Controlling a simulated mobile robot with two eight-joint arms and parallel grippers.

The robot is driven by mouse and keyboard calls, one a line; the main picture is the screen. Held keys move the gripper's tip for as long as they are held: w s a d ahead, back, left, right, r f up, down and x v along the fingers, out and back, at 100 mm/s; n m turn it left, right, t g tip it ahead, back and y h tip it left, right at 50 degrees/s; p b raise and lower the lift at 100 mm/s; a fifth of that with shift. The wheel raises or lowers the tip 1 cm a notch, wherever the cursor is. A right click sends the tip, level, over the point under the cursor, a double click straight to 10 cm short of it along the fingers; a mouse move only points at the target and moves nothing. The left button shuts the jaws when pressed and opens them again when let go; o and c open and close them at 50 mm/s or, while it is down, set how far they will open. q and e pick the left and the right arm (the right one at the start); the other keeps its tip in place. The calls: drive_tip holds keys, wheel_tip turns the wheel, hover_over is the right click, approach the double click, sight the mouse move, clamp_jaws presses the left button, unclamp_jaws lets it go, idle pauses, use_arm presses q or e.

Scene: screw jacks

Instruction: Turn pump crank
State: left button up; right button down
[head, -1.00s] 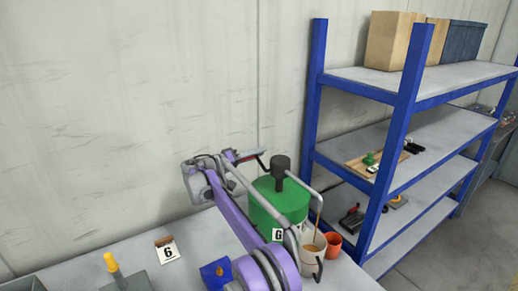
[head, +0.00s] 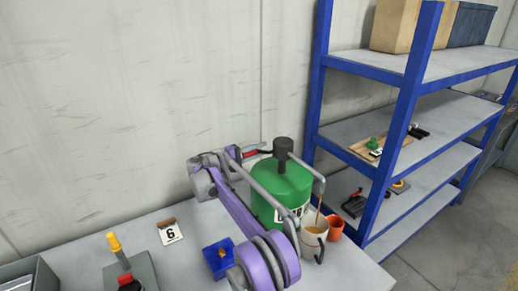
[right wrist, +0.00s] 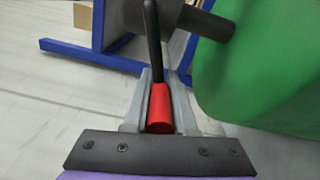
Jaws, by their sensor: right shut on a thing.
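A green drum (head: 280,188) stands on the grey workbench with a dark pump head (head: 284,147) on top and a grey spout pipe (head: 306,165). The pump's crank has a red handle (head: 250,154), on the pump's left side. My right gripper (head: 243,156) is shut on this handle. In the right wrist view the red handle (right wrist: 160,108) lies between the fingers, with its dark crank rod (right wrist: 153,45) above and the green drum on the right. A thin brown stream runs from the spout into a white mug (head: 313,236) holding orange-brown liquid. My left gripper is out of view.
An orange cup (head: 336,228) stands beside the mug. Blue shelving (head: 404,130) stands close on the right, and the wall is behind.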

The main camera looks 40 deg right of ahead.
drive_tip(key=shift+s+f+n, duration=0.1)
drive_tip(key=shift+f+n, duration=0.1)
drive_tip(key=shift+n, duration=0.2)
drive_tip(key=c, duration=0.7)
unclamp_jaws()
drive_tip(key=shift+c, duration=0.2)
drive_tip(key=shift+a, duration=0.1)
drive_tip(key=w+a, duration=0.1)
drive_tip(key=a, duration=0.9)
drive_tip(key=shift+a+b, duration=0.3)
drive_tip(key=shift+b, duration=0.15)
drive_tip(key=shift+w, duration=0.1)
